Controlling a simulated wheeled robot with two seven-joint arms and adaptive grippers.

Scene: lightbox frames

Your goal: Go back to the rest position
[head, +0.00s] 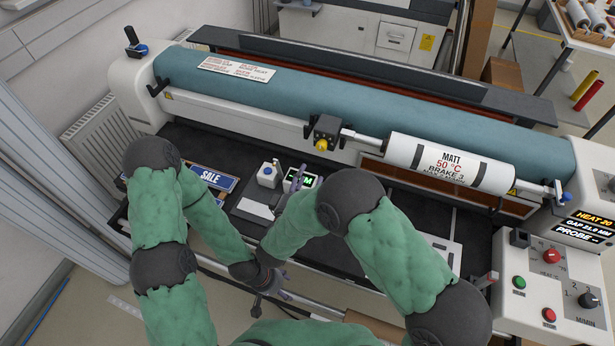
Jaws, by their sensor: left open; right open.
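My two green-sleeved arms reach in from the bottom of the head view, and their forearms converge at the front of the laminator. My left gripper (287,297) is the lower one, just in front of the machine's front edge. My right gripper (268,278) is close beside it and slightly higher. They overlap, so I cannot tell whether they touch. Both are small and partly hidden by the wrists; both are open, and I see nothing held in either.
The laminator has a long teal roller (290,101) and a white MATT roll (450,163). A SALE sign (214,179), a white button block (268,175) and a small display device (301,181) are on its dark bed. A control panel (553,287) is at right, near my right elbow.

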